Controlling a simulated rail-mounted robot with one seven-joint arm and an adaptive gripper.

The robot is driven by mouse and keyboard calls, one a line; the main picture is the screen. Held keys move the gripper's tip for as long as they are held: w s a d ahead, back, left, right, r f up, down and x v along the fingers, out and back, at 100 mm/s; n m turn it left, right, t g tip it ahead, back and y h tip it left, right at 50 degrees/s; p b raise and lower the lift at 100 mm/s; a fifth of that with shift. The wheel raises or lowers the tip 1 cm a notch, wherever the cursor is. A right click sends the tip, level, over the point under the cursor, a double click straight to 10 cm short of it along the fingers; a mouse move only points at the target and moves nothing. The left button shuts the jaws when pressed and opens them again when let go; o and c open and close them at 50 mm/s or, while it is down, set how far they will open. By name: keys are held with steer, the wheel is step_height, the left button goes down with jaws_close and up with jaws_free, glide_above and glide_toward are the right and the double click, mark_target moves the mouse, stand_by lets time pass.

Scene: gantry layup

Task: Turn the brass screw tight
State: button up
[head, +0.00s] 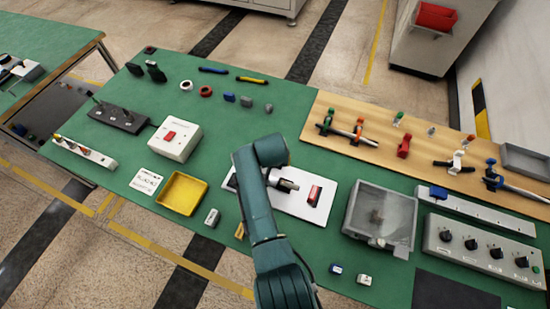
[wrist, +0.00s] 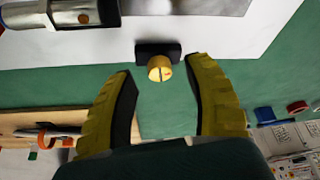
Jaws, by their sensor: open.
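The brass screw (wrist: 160,68) shows in the wrist view with its slotted, ridged head facing the camera. It sticks out of a small black block (wrist: 151,47) at the edge of the white board (wrist: 215,40). My gripper (wrist: 161,80) is open, its yellow-padded fingers to the left and right of the screw head, with a gap on each side. I see no contact. In the head view the white board (head: 319,205) lies partly under my arm, and I cannot make out the screw there.
A metal cylinder (wrist: 62,12) is on the board near the screw. A red-topped block (head: 314,195) sits on the board's right part. A clear-lidded box (head: 360,230) stands to its right, a yellow tray (head: 163,204) to the left.

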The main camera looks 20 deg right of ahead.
steer(key=v, duration=1)
steer(key=shift+s+r, duration=0.25)
steer(key=shift+r, duration=0.05)
steer(key=shift+a, duration=0.15)
